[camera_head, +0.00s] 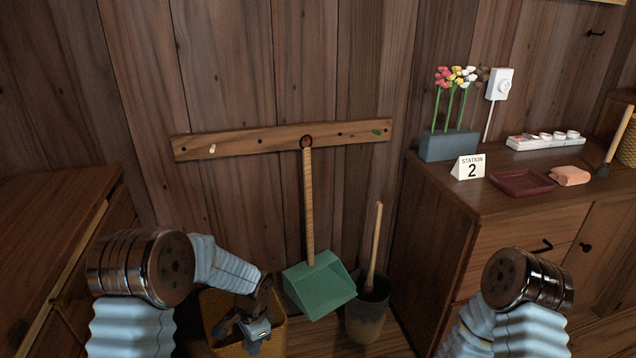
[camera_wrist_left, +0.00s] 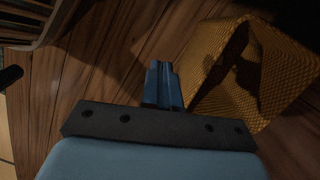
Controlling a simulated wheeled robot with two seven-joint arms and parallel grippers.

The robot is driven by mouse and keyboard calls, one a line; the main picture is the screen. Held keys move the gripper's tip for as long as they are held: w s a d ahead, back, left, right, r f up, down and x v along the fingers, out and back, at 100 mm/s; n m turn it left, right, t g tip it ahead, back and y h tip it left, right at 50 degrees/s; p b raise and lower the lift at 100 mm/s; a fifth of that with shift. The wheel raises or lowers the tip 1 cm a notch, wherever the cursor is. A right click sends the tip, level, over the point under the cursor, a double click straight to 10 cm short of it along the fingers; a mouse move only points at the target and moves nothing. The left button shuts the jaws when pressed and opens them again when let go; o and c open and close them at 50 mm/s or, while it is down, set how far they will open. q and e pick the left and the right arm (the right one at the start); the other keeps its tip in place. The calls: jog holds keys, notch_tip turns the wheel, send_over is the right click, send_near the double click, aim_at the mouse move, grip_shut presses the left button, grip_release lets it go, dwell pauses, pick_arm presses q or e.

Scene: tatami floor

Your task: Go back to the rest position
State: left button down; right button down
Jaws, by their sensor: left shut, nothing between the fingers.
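My left gripper (camera_head: 255,332) hangs low at the bottom centre-left of the head view, in front of the woven yellow basket (camera_head: 270,347). In the left wrist view its two blue fingers (camera_wrist_left: 163,84) are together with nothing between them. The basket (camera_wrist_left: 285,75) lies to the right of the fingers there, apart from them. My right arm shows only its elbow part at the lower right of the head view; its gripper is out of view.
A green dustpan (camera_head: 320,287) hangs from a wooden peg rail (camera_head: 245,145). A dark bucket (camera_head: 368,316) with a stick stands right of it. A wooden cabinet (camera_head: 490,215) is at right, another (camera_head: 55,215) at left.

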pick_arm(q)
jog(key=s+d+f+n+t+h+b, duration=0.1)
jog(key=s+d+f+n+h, duration=0.1)
jog(key=s+f+n, duration=0.4)
jog(key=s+d+f+n+t+h+b, duration=0.1)
jog(key=s+f+n, duration=0.5)
jog(key=s, duration=0.7)
jog(key=shift+s+d+f+n+h, duration=0.2)
jog(key=shift+d+f+n+h, duration=0.3)
jog(key=shift+h, duration=0.5)
jog(key=shift+d+f, duration=0.1)
jog(key=shift+d, duration=0.05)
